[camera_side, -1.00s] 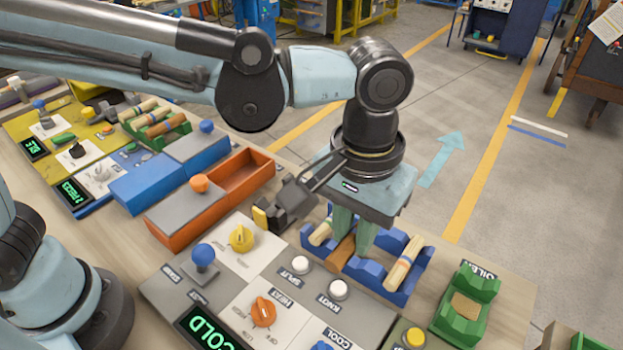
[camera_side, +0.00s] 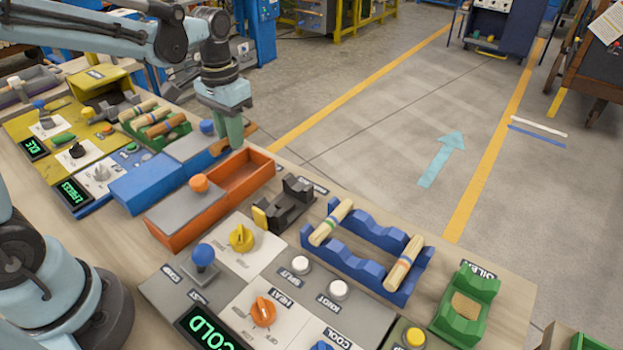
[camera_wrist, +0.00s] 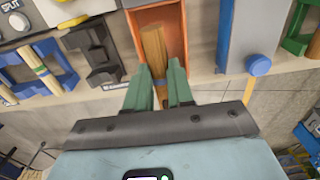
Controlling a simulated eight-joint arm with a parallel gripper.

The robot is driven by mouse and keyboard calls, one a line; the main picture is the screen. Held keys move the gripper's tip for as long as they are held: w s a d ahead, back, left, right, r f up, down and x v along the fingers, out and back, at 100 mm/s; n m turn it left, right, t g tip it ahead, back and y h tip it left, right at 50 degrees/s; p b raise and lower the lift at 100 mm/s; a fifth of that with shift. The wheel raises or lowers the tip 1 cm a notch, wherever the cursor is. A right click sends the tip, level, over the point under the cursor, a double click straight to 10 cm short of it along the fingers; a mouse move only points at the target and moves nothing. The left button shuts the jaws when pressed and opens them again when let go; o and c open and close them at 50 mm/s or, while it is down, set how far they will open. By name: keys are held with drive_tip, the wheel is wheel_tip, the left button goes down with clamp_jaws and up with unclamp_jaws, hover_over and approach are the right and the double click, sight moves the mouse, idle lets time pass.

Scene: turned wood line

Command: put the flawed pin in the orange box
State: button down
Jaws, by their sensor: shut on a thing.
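In the wrist view the pin (camera_wrist: 154,45) sits between the green fingers (camera_wrist: 160,72) and overlaps the opening of the orange box (camera_wrist: 184,30). Its height over the box is hard to tell. The box has an open compartment at its far end and a grey cover with an orange knob (camera_side: 199,183) on its near part. I cannot make out a flaw on the pin.
A blue rack (camera_side: 362,262) holds two banded pins, with its middle place empty. A green cradle (camera_side: 466,300) stands to its right. A dark fixture (camera_side: 290,205) stands beside the orange box. A blue box (camera_side: 147,184) and a green rack of pins (camera_side: 172,136) lie to the left.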

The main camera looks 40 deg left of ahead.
drive_tip(key=shift+a+f, duration=0.15)
drive_tip(key=shift+f, duration=2.85)
drive_tip(key=c, duration=0.9)
unclamp_jaws()
drive_tip(key=shift+r, duration=3)
